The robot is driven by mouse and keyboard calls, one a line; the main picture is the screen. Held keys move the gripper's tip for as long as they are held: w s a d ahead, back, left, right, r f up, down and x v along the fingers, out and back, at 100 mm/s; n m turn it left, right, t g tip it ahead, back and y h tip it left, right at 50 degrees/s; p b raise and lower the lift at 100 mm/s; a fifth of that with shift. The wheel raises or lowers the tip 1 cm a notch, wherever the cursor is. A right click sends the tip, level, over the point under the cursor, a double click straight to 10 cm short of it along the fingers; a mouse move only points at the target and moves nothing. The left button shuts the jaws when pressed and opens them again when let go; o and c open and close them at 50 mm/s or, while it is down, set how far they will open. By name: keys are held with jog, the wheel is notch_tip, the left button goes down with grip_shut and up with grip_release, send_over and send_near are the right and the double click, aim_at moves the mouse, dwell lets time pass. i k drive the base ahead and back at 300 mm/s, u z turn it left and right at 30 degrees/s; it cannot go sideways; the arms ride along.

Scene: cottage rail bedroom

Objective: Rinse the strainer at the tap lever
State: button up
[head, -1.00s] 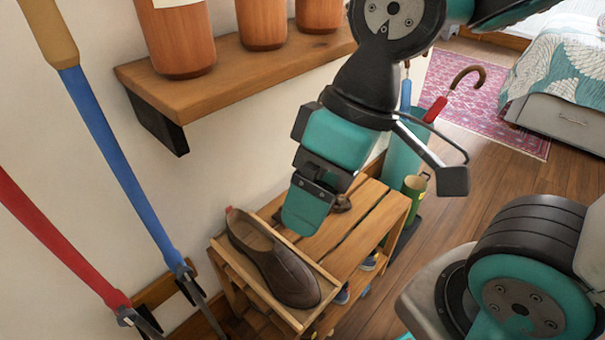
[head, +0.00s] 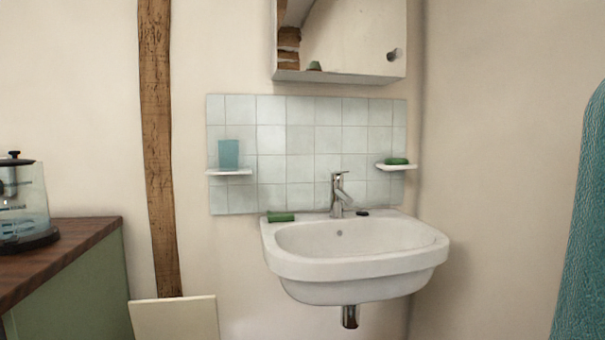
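A chrome tap (head: 338,196) with a lever on top stands at the back rim of a white wall-mounted sink (head: 350,262). The lever handle (head: 341,175) sits above the spout. The part of the basin that I can see looks empty, though its bottom is hidden by the front rim. I see no strainer in this view. My gripper is not in view now.
A green item (head: 281,217) and a small dark object (head: 362,213) lie on the sink's rim. Small shelves hold a blue cup (head: 229,154) and green soap (head: 396,161). A mirrored cabinet (head: 345,40) hangs above. A wooden counter (head: 60,250) with a glass appliance (head: 22,200) stands left; a teal towel (head: 585,220) hangs right.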

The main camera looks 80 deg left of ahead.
aim_at(335, 176)
jog(key=u, duration=1.6)
jog(key=i, duration=0.9)
jog(key=u, duration=0.25)
